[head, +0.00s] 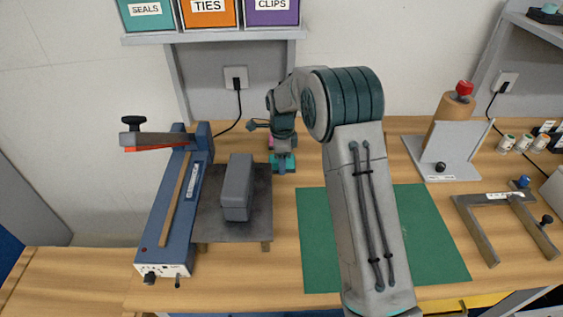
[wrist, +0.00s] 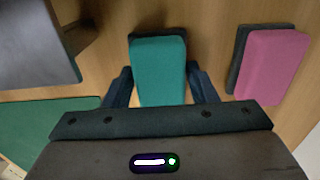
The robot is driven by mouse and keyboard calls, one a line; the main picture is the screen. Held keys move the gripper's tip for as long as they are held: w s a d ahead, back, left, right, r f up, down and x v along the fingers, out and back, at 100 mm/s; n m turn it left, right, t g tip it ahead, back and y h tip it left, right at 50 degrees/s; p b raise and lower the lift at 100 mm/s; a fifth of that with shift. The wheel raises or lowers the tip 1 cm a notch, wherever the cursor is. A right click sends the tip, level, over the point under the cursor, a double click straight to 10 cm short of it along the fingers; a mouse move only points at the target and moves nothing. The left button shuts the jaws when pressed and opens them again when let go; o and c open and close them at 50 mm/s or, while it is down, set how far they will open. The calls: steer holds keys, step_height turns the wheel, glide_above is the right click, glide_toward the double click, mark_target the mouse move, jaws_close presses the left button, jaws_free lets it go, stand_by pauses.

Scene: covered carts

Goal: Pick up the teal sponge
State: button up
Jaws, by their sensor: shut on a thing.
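The teal sponge (wrist: 159,72) sits between the two fingers of my gripper (wrist: 163,88) in the wrist view. My gripper is shut on it, one finger at each long side. A dark layer shows at the sponge's far edge. In the head view the teal sponge (head: 283,164) shows small beneath my gripper (head: 283,152), at the back of the bench. I cannot tell whether the sponge touches the bench top.
A pink sponge (wrist: 271,64) lies close to the right in the wrist view. A grey stand (head: 206,213) bearing a grey block (head: 237,188), beside a blue sealer (head: 178,205), is to the left. A green mat (head: 430,235) lies in front. A shelf (head: 215,36) with bins hangs above.

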steer(key=shift+r, duration=0.1)
step_height(320, 180, up, 4)
steer(key=shift+r+b, duration=0.1)
steer(key=shift+b, duration=0.45)
steer(key=s+d+r+b, duration=0.1)
steer(key=s+d+r, duration=0.1)
steer(key=d+r, duration=0.4)
steer(key=d, duration=0.5)
steer(key=shift+s+d+r+b, duration=0.2)
steer(key=shift+s+r+b, duration=0.1)
steer(key=shift+b, duration=0.05)
steer(key=shift+o, duration=0.5)
